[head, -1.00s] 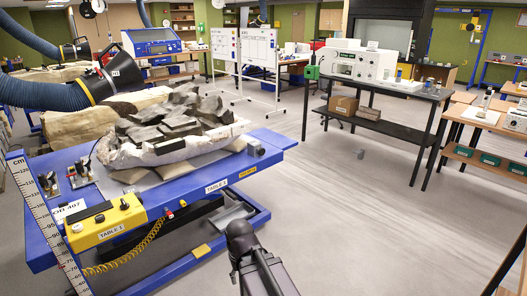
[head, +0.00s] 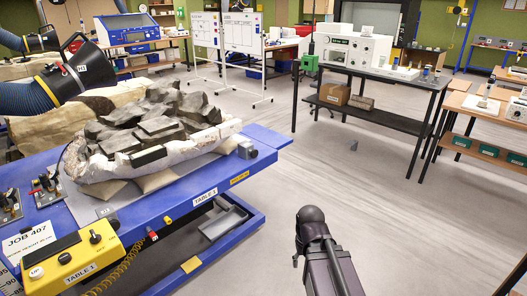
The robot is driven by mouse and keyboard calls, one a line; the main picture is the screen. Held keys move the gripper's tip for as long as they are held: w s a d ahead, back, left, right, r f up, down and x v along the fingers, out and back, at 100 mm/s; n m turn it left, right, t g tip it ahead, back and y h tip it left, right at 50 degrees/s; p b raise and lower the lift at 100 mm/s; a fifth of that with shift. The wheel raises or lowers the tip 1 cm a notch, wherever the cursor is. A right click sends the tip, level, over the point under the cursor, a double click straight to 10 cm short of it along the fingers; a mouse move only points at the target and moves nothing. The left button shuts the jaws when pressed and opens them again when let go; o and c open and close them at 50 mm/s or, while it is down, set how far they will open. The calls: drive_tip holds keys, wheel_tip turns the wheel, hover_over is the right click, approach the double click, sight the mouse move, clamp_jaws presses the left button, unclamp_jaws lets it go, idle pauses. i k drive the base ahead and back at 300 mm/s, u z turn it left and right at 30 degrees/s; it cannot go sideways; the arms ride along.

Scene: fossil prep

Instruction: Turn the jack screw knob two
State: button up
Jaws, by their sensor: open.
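I cannot make out a knob marked two. A yellow control box (head: 75,264) at the lower left, at the front of the blue table (head: 265,138), carries a black knob (head: 95,236) and a white button; its label seems to read TABLE 1. A small grey block-like fitting (head: 247,151) is at the table's right end; I cannot tell what it is. A rough grey fossil block in a white jacket (head: 150,165) lies on the table. Part of my dark arm rises at the bottom middle, over the floor, right of the table. My gripper's fingers do not show.
Two small devices with red parts (head: 48,182) stand at the table's left. A blue extraction hose with a black hood (head: 65,75) hangs behind. A black bench (head: 400,122) with a white machine (head: 358,50) stands at right. The floor between (head: 270,195) is open.

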sight(254, 154)
drive_tip(key=z, duration=0.6)
drive_tip(key=i, duration=2.35)
drive_tip(key=u, duration=0.3)
